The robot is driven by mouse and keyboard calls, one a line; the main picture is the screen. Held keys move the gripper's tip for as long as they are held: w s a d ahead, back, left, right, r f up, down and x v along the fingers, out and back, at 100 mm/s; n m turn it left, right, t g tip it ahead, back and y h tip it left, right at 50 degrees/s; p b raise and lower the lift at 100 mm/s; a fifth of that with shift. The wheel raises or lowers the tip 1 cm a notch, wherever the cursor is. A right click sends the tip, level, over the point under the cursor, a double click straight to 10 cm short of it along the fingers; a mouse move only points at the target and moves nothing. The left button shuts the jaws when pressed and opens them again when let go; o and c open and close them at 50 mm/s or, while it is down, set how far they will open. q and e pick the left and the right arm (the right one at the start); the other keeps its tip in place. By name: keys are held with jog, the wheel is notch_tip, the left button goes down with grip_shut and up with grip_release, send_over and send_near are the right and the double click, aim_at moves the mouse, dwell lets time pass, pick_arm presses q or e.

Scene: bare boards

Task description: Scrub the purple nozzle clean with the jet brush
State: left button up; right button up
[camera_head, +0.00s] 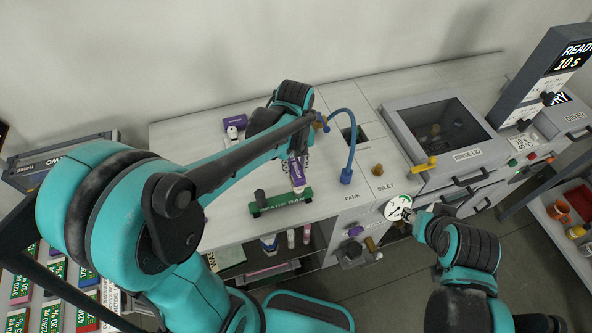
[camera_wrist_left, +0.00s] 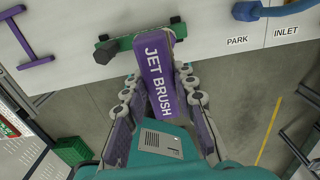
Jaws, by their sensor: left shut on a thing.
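The jet brush (camera_head: 297,172) is a purple block with white lettering. It sits in my left gripper (camera_head: 299,162), above the worktop beside the green rail. In the left wrist view, the jet brush (camera_wrist_left: 160,75) lies between the two fingers of my left gripper (camera_wrist_left: 158,85), with its far end by the rail. A small purple part (camera_head: 356,231) shows low on the front of the bench; I cannot tell whether it is the purple nozzle. My right gripper (camera_head: 412,217) is by a round white disc (camera_head: 397,207); its fingers are too small and covered to read.
The green rail (camera_head: 281,203) lies near the worktop's front edge. A blue hose (camera_head: 352,140) arches up beside the PARK and INLET labels. The rinse-lid basin (camera_head: 437,125) is at right. A purple-topped bottle (camera_head: 233,123) stands at the back left.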

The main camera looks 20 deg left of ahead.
pick_arm(q)
jog(key=shift+f, duration=0.15)
jog(key=shift+w+d+f+b, duration=0.15)
jog(key=shift+d+f+b, duration=0.05)
jog(key=shift+f+b, duration=0.65)
jog(key=shift+w+d+f+b, duration=0.1)
jog(key=shift+d+f+b, duration=0.15)
jog(key=shift+f+b, duration=0.6)
jog(key=shift+w+d+f+b, duration=0.2)
jog(key=shift+f+b, duration=0.5)
jog(key=shift+f, duration=0.3)
jog(key=shift+f+b, duration=0.6)
jog(key=shift+f, duration=0.1)
jog(key=shift+s, duration=0.1)
